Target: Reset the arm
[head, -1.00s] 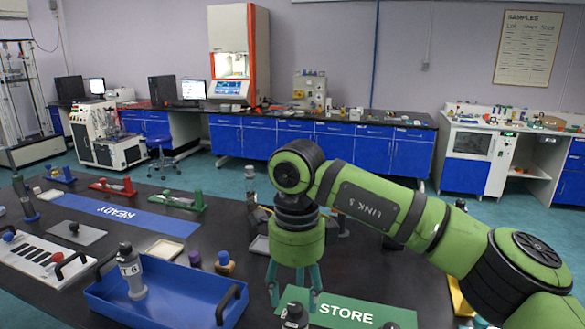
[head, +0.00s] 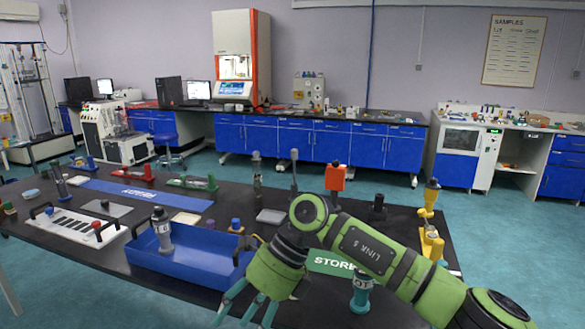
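My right arm, green with dark joints and marked LINK 5, comes in from the lower right of the head view. Its gripper (head: 243,314) points down and to the left, in front of the blue tray's right end. Its teal fingers are spread apart with nothing seen between them; the tips lie close to the bottom edge. The arm covers part of the green STORE mat (head: 328,261). My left gripper is not in view.
The blue tray (head: 178,268) holds a grey bottle (head: 162,230). A teal-banded bottle (head: 361,292), an orange-topped item (head: 335,178) and a yellow stand (head: 430,240) are near the arm. The blue READY mat (head: 145,195) lies farther left. Blue cabinets line the back wall.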

